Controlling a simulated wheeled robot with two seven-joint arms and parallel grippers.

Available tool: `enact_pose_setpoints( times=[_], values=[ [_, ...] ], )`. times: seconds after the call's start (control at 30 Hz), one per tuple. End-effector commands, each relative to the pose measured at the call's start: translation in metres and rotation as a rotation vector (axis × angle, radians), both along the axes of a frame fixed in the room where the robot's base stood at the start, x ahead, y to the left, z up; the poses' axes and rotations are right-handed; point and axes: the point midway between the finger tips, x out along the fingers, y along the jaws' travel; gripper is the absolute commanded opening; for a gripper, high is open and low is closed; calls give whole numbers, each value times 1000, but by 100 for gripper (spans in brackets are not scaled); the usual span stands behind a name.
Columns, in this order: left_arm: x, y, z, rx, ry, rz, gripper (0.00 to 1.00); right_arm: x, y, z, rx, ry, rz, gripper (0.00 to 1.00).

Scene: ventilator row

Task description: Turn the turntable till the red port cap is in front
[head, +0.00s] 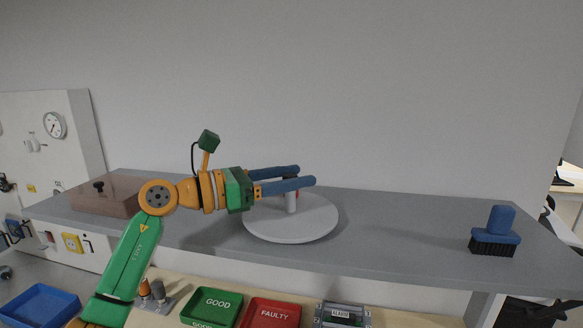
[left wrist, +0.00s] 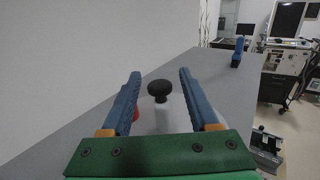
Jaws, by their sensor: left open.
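The turntable (head: 290,228) is a pale grey round disc on the grey shelf. A light post (head: 291,203) stands up from it, partly hidden by my fingers. In the left wrist view a black knob (left wrist: 159,88) shows between my fingers, above a pale body. A bit of red, likely the red port cap (left wrist: 136,113), shows beside the left-hand finger, mostly hidden; only a sliver shows in the head view. My left gripper (head: 307,175) is open, with its blue fingers level above the disc, around the knob. I cannot tell whether they touch it. My right gripper is not in view.
A blue brush (head: 496,234) stands at the shelf's right end. A brownish box (head: 105,195) with a black knob is at the left. Below the shelf are a green GOOD tray (head: 212,306), a red FAULTY tray (head: 270,314) and a blue tray (head: 38,305).

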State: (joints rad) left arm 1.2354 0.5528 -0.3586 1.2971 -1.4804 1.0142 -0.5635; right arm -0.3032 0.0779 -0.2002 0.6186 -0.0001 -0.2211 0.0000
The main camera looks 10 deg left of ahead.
Motion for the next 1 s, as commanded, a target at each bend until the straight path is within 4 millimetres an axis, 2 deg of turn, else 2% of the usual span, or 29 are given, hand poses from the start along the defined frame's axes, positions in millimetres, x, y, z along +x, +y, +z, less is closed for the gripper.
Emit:
enact_pose_setpoints(
  times=[0.13,0.3,0.37,1.0],
  values=[
    [0,0,-1,0,0,0,61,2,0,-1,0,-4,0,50],
    [0,1,-1,0,0,1,15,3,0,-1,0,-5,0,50],
    [0,1,-1,-1,-1,0,0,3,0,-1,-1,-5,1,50],
    [0,1,1,-3,-3,2,0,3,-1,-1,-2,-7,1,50]
  ],
)
